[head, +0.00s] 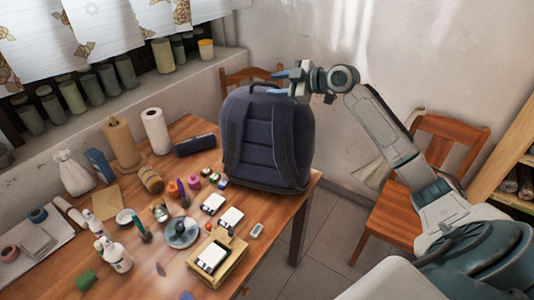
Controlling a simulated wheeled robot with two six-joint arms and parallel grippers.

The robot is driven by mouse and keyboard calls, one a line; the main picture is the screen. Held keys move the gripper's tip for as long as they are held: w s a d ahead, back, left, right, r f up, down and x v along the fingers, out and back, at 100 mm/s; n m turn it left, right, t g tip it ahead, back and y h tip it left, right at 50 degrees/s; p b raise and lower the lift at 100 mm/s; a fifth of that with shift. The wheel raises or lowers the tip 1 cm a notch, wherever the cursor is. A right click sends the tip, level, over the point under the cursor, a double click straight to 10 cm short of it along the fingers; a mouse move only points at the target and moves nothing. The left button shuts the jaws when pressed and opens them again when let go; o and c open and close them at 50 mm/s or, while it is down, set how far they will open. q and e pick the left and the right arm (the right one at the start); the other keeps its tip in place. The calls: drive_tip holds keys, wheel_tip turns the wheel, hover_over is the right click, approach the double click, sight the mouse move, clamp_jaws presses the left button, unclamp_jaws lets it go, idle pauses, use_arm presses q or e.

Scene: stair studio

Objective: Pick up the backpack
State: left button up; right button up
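The dark blue-grey backpack (266,140) stands upright on the far right end of the wooden table, its shoulder straps and padded back facing me. My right gripper (280,82) is at the top of the backpack, reaching in from the right, by the top handle loop. Its two fingers show apart, one above the other. I cannot tell whether the handle lies between them. My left gripper is not in view.
The wooden table (187,128) holds paper rolls, bottles, a small wooden tray (217,258) and several small items left of the backpack. Wooden chairs stand behind the table and at right (447,140). A jar-lined window ledge (130,95) runs along the left wall.

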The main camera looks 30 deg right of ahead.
drive_tip(key=shift+p+x, duration=0.5)
drive_tip(key=shift+x, duration=0.9)
drive_tip(key=shift+s, duration=0.1)
drive_tip(key=shift+c, duration=0.5)
clamp_jaws()
